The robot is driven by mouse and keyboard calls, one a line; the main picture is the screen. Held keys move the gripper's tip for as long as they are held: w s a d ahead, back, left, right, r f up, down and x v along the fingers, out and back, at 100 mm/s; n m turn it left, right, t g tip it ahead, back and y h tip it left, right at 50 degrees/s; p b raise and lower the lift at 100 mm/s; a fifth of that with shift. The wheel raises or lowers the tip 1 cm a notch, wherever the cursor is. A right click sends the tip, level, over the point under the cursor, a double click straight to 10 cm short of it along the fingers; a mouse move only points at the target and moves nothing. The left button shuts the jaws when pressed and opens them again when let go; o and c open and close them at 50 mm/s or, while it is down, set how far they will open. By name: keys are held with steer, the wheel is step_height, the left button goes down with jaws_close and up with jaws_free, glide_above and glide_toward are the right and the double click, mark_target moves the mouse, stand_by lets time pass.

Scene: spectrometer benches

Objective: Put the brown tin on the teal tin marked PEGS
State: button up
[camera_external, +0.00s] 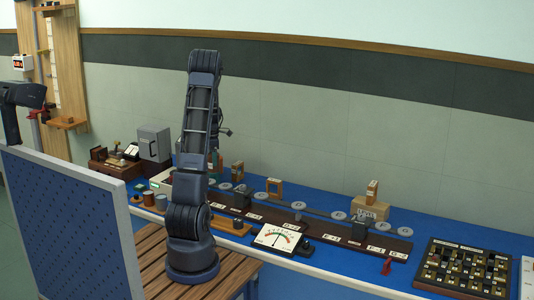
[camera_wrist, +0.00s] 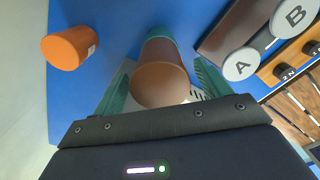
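In the wrist view the brown tin (camera_wrist: 160,82) stands between the two fingers of my gripper (camera_wrist: 162,72), its near end facing the camera. A gap shows on each side of it, so the fingers look open around it. The teal tin (camera_wrist: 158,33) shows directly beyond the brown tin, lined up with it and mostly covered by it. The brown tin appears to be on it, but I cannot tell for sure whether they touch. No PEGS marking is visible. In the outside view my arm hides most of the gripper and both tins.
An orange tin (camera_wrist: 69,48) stands left of the gripper on the blue bench. Round discs marked A (camera_wrist: 241,64) and B (camera_wrist: 296,17) lie to the right. In the outside view a dial meter (camera_external: 278,238) and a dark board of blocks (camera_external: 466,267) stand further right.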

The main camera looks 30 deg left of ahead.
step_height(320, 180, up, 12)
steer(key=s+d+r+m+t, duration=0.1)
steer(key=s+d+r+m, duration=0.65)
steer(key=d, duration=0.35)
steer(key=s+d+r+m+t, duration=0.1)
steer(key=s+d+r+m, duration=0.1)
steer(key=s+d+m, duration=0.5)
steer(key=s+d+r+m+t, duration=0.1)
steer(key=s+d+r+m, duration=0.25)
steer(key=s+d, duration=0.4)
steer(key=s+d+f+m, duration=0.1)
steer(key=s+d+m, duration=0.1)
steer(key=s+m, duration=0.2)
steer(key=s+d+f+m+t, duration=0.1)
steer(key=s+d+f+m, duration=0.1)
steer(key=s+m, duration=0.3)
steer(key=s+d, duration=0.1)
steer(key=s, duration=0.2)
steer(key=shift+d+f+t, duration=0.25)
steer(key=shift+t, duration=0.05)
